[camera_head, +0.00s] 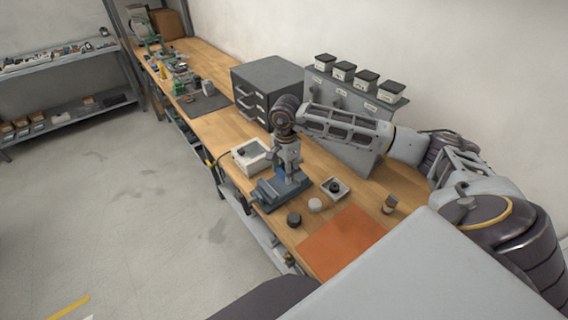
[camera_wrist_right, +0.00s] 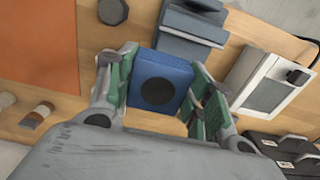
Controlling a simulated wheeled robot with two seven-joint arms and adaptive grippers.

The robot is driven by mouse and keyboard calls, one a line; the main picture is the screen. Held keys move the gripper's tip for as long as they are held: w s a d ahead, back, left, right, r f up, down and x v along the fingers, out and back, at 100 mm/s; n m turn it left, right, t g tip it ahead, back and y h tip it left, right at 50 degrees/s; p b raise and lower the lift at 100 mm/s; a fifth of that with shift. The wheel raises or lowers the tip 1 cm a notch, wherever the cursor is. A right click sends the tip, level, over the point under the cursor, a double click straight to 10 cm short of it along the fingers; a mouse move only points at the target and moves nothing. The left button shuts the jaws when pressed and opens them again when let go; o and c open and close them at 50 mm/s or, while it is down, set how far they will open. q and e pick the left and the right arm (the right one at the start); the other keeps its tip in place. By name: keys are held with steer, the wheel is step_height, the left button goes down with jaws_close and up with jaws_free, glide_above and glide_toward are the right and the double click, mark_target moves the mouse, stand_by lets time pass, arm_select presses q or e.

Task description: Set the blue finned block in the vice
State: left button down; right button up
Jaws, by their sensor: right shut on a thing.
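The blue finned block (camera_wrist_right: 160,82) shows in the right wrist view as a blue square face with a dark round disc in its middle. My right gripper (camera_wrist_right: 162,88) is shut on it, with green-lined fingers on its two sides. In the head view my right gripper (camera_head: 287,160) points down over the vice, and the block is hard to make out there. The grey-blue vice (camera_head: 270,194) stands on the bench near its front edge. It also shows in the wrist view (camera_wrist_right: 190,35), beyond the block. I cannot tell whether the block touches it. My left gripper is not in view.
A white box (camera_head: 250,157) stands close to the vice on its far side. A dark round puck (camera_head: 294,220), a pale puck (camera_head: 315,205), a small tray (camera_head: 335,188) and a small bottle (camera_head: 389,204) are nearby. An orange mat (camera_head: 340,241) lies in front. Grey drawers (camera_head: 268,85) stand behind.

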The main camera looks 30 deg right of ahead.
steer(key=shift+r+p, duration=0.1)
steer(key=shift+p, duration=0.35)
steer(key=shift+w+d+p, duration=0.15)
steer(key=shift+w+p, duration=0.05)
steer(key=shift+p, duration=0.1)
steer(key=shift+w+d, duration=0.15)
steer(key=shift+w, duration=0.2)
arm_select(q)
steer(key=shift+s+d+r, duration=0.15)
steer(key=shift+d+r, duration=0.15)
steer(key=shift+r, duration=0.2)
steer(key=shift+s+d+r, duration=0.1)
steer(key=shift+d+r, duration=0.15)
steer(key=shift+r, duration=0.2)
arm_select(e)
steer(key=w, duration=0.2)
steer(key=w+d, duration=0.1)
steer(key=shift+w+f, duration=0.15)
steer(key=shift+f, duration=0.15)
steer(key=shift+f, duration=0.25)
